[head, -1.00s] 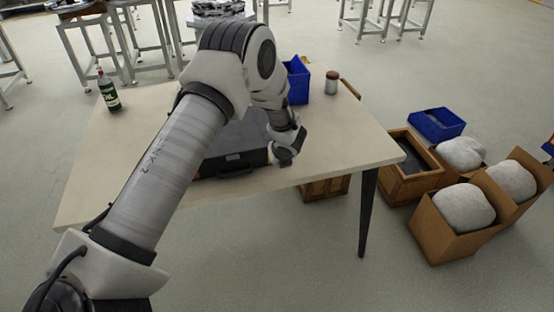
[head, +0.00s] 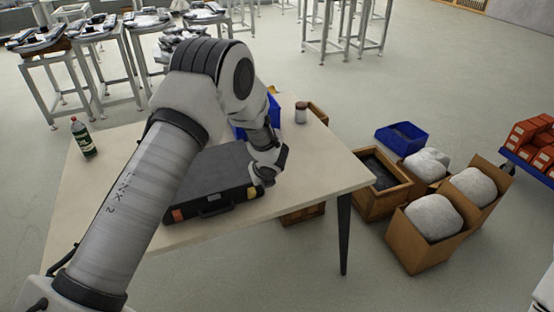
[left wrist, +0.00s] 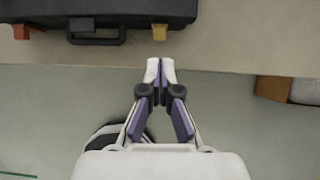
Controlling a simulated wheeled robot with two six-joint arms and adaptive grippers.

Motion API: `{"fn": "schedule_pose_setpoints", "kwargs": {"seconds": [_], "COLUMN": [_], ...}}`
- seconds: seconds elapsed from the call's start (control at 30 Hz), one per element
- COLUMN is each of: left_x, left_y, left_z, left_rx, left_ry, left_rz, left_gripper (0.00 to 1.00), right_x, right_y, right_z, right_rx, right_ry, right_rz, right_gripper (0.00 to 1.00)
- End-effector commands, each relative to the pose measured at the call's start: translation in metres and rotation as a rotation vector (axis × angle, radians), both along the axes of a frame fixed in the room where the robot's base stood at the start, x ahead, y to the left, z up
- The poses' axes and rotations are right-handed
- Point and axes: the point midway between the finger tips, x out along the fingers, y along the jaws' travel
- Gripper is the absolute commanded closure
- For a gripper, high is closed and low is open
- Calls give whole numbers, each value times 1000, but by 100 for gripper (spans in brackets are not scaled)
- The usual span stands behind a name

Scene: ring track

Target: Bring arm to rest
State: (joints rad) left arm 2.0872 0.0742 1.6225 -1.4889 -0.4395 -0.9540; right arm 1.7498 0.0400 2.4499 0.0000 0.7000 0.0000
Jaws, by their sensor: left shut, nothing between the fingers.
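My left arm (head: 140,200) reaches in from the left over the table in the head view and bends down at its elbow. My left gripper shows in the left wrist view (left wrist: 160,68), shut and empty. Its fingertips overlap the table's front edge in that view, close to the black case but apart from it. In the head view the wrist hides the gripper's fingers. The black case (head: 215,178) lies closed on the table, its handle toward the front; the arm covers part of it. My right gripper is in neither view.
The table (head: 315,175) also holds a green bottle (head: 83,138) at left, a blue bin (head: 240,131) and a small jar (head: 301,112). On the floor at right are a wooden crate (head: 373,207), a blue crate (head: 402,137) and cardboard boxes (head: 420,243) with white sacks.

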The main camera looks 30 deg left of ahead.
Motion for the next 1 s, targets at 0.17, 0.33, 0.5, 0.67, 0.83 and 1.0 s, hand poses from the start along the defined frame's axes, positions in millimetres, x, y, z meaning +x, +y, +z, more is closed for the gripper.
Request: {"fn": "schedule_pose_setpoints", "kwargs": {"seconds": [0.17,0.33,0.5,0.67,0.83,1.0], "left_x": [-1,-33,-147,-276,-398,-402], "left_y": [0,-2,-27,-77,-133,-115], "left_z": [-3,-64,-151,-204,-215,-197], "left_rx": [0,0,-128,-351,-514,-573], "left_ry": [3,98,316,452,334,-173], "left_rz": [0,-2,157,564,1447,2105], "left_gripper": [100,100,100,100,100,100], "right_x": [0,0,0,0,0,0], "right_y": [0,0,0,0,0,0], "right_z": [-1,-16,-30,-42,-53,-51], "right_rx": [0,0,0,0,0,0], "right_ry": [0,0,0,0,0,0], "right_rz": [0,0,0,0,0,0], "right_gripper": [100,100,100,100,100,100]}}
